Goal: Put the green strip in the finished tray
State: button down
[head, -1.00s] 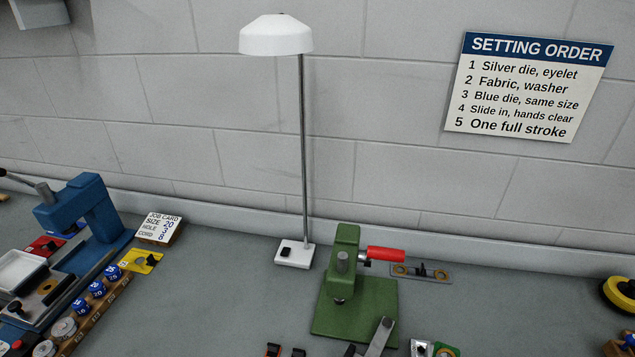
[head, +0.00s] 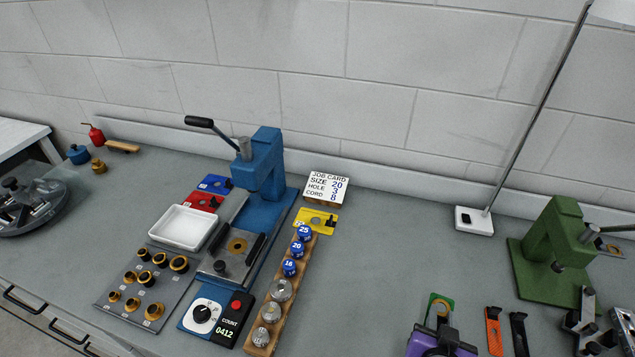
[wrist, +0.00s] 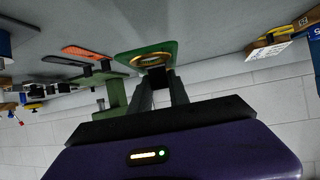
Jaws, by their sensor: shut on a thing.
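The green strip (head: 439,302), with a brass ring in it, is at the bottom of the head view, right of centre. My gripper (head: 442,322), with a purple body, is shut on its near end and holds it up over the bench. In the wrist view the strip (wrist: 128,64) shows at the tips of my dark fingers (wrist: 158,80), its ring facing the camera. A white, empty-looking tray (head: 183,228) sits left of the blue press. No label marks it as the finished tray.
The blue press (head: 262,165) stands left of centre, with a wooden die rack (head: 266,325) and a board of brass rings (head: 140,285) near it. The green press (head: 550,250), orange strip (head: 493,330) and black strip (head: 519,332) are to the right. Bench between rack and gripper is clear.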

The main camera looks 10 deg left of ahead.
aim_at(187, 230)
jog(key=j, duration=1.1)
jog(key=j+u, duration=0.15)
jog(key=j, duration=1)
jog(key=i+j, duration=0.1)
jog(key=j, duration=1)
jog(key=u, duration=0.05)
